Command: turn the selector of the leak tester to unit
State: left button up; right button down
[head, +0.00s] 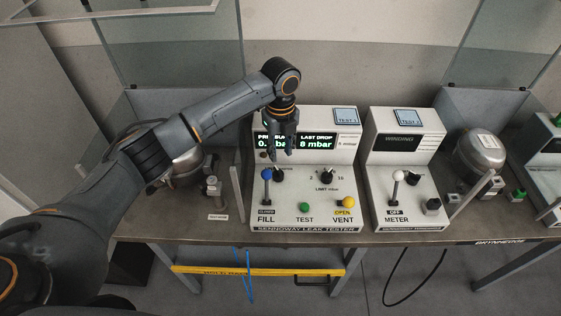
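The leak tester (304,213) is a pale console with a sloped front on the bench. Its lit display (316,142) reads "LAST DROP 8 mbar"; my gripper covers part of the pressure reading. A black selector knob (278,175) sits on the left of its panel, its labels mostly hidden. A second black knob (327,177), marked "LIMIT mbar", sits to its right. My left gripper (281,157) points down, with its fingers apart, just above and behind the left knob in this view. I cannot tell whether it touches the knob. My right gripper is not in view.
A blue-tipped FILL lever (266,180) stands close in front of the left knob. A green TEST button (304,207) and yellow VENT lever (348,202) are nearby. A METER console (405,205) stands to the right. Metal compressors (482,152) flank the consoles.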

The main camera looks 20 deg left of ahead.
pick_arm(q)
jog(key=shift+r, duration=1.8)
